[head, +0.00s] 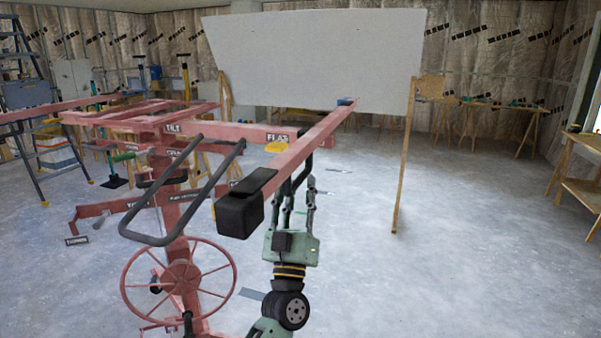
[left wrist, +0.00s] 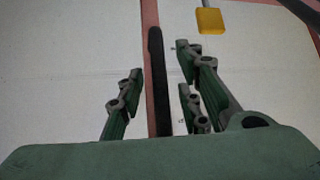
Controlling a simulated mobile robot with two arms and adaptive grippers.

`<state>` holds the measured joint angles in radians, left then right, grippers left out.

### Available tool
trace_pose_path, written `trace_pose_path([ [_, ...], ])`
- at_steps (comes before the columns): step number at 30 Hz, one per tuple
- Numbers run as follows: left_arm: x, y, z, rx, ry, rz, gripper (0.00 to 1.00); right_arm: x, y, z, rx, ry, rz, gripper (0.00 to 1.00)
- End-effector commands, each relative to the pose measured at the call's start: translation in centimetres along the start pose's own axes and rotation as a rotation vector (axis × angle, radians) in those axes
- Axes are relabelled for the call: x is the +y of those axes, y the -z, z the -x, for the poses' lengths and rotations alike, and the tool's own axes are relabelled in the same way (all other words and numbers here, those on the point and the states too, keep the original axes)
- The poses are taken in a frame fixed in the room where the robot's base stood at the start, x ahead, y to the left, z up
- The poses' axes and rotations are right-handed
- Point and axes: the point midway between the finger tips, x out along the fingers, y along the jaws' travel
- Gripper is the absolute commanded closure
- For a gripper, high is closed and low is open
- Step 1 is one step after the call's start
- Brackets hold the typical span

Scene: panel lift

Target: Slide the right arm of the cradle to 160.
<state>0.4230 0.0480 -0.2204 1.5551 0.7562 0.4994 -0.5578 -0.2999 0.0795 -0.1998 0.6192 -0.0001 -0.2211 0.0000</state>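The red panel lift (head: 180,215) stands at left centre with its cradle on top. The right arm of the cradle (head: 318,132) is a long red bar slanting from a black block (head: 240,214) at its near end to a blue tip far back. A yellow piece (head: 276,147) sits by the FLAT label; one shows in the left wrist view (left wrist: 210,20). My left gripper (head: 298,195) is upright below and beside this bar. In the left wrist view, its open fingers (left wrist: 155,95) lie either side of a red bar (left wrist: 150,14) with a black strip. Contact is unclear; no scale number is readable.
A large pale panel (head: 315,60) stands behind on wooden supports (head: 404,150). The lift's spoked wheel (head: 178,280) and black handle (head: 180,190) are left of my arm. A ladder (head: 30,100) stands far left, a wooden bench (head: 580,165) right. Floor at right is clear.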

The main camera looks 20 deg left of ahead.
Motion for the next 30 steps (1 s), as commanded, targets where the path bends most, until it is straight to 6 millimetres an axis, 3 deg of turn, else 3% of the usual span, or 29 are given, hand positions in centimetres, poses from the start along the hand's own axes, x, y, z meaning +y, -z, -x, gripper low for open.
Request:
trace_pose_path([
  [6, 0.0, 0.0, -2.1, 0.0, -0.001, 0.0, 0.67, 0.0, 0.1, 0.8, 0.001, 0.0, 0.0, 0.7],
  [15, 0.0, 0.0, -2.2, 0.0, -0.001, 0.0, 0.68, 0.0, 0.1, 0.8, 0.002, 0.0, 0.0, 0.7],
  [26, 0.0, 0.0, -2.2, 0.0, -0.001, 0.0, 1.0, 0.0, 0.1, 0.8, 0.002, 0.0, 0.0, 0.7],
  [30, 0.0, 0.0, -2.2, 0.0, -0.001, 0.0, 1.0, 0.0, 0.2, 0.8, 0.002, 0.0, 0.0, 0.7],
])
